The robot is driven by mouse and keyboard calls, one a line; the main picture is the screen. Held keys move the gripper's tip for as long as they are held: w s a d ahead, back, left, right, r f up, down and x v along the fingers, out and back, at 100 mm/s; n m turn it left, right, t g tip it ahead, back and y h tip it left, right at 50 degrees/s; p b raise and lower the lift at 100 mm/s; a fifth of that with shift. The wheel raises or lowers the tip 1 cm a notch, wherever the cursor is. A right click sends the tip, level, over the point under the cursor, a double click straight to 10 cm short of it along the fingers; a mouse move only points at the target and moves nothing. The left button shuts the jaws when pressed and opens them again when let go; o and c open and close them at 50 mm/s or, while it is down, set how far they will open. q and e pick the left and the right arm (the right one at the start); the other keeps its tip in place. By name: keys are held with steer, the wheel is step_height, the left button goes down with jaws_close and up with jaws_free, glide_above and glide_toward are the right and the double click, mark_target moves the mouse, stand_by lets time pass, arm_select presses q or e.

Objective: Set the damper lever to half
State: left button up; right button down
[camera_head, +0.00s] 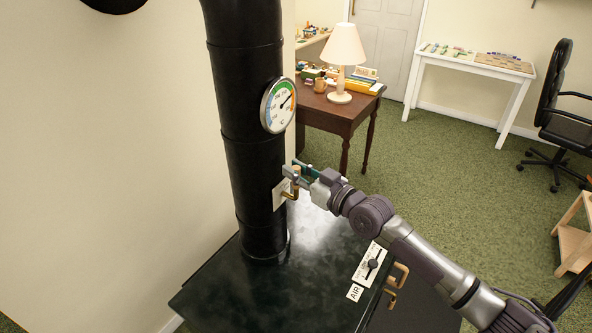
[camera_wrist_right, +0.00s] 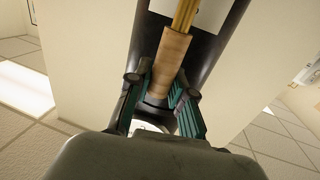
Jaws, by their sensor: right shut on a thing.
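The damper lever (camera_head: 291,190) is a brass rod with a wooden grip on the black stovepipe (camera_head: 262,165), in front of a small pale plate (camera_head: 279,194). Its wooden grip (camera_wrist_right: 168,66) shows large in the right wrist view, with the brass rod (camera_wrist_right: 184,14) at its top end. My right gripper (camera_head: 300,170) reaches in from the right and is shut on the wooden grip. In the wrist view the teal finger pads (camera_wrist_right: 160,108) lie on both sides of the grip. Markings on the plate are too small to read. My left gripper is not in view.
A round gauge (camera_head: 278,105) sits on the pipe above the lever. The dark stove top (camera_head: 240,296) lies below, with an AIR control plate (camera_head: 369,263) and brass handles (camera_head: 397,275) at its right edge. A wooden table (camera_head: 345,112) with a lamp (camera_head: 342,60) stands behind.

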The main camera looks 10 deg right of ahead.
stand_by(0.4)
steer(key=w+d+f+m+g+b, duration=0.2)
steer(key=w+d+m+b, duration=0.2)
steer(key=m+b, duration=0.2)
steer(key=shift+w+f+m, duration=0.15)
steer(key=shift+f+m, duration=0.25)
steer(key=shift+m, duration=0.7)
steer(key=shift+d, duration=0.1)
